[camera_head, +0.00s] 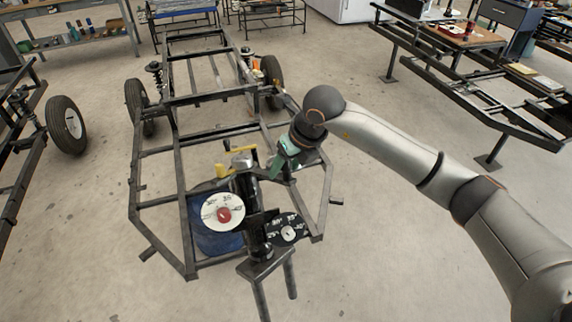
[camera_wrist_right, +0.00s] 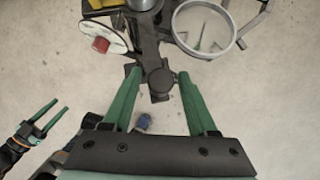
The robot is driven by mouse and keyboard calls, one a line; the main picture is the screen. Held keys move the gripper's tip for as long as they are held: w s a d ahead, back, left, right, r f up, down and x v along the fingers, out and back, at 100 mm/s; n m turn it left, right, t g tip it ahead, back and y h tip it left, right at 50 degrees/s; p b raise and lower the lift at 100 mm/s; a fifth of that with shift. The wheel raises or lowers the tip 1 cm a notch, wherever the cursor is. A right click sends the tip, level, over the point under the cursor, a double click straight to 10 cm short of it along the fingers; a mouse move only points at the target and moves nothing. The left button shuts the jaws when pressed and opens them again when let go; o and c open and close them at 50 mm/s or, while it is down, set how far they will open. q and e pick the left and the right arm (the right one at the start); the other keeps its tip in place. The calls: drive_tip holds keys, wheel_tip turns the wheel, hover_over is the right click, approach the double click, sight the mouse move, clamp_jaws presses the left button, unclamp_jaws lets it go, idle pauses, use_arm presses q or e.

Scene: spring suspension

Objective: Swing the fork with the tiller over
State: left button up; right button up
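The black upright fork column (camera_head: 245,188) stands at the near end of the tubular chassis frame. A white dial with a red centre (camera_head: 224,212) and a black dial (camera_head: 288,233) sit on it. A yellow bar (camera_head: 230,172) lies near its top. My right gripper (camera_head: 277,168), with green fingers, is beside the column top on its right. In the right wrist view its fingers (camera_wrist_right: 159,77) are apart on either side of a dark round knob (camera_wrist_right: 160,82) on a black bar, with visible gaps. My left gripper (camera_wrist_right: 53,112) shows there at lower left, fingers apart and empty.
The chassis frame (camera_head: 181,200) surrounds the column, with a blue drum (camera_head: 212,240) inside it. A wheel (camera_head: 66,125) on another frame stands at left. A dark frame (camera_head: 480,100) is at right. Bare floor lies in front.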

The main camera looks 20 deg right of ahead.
clamp_jaws()
idle(1.2)
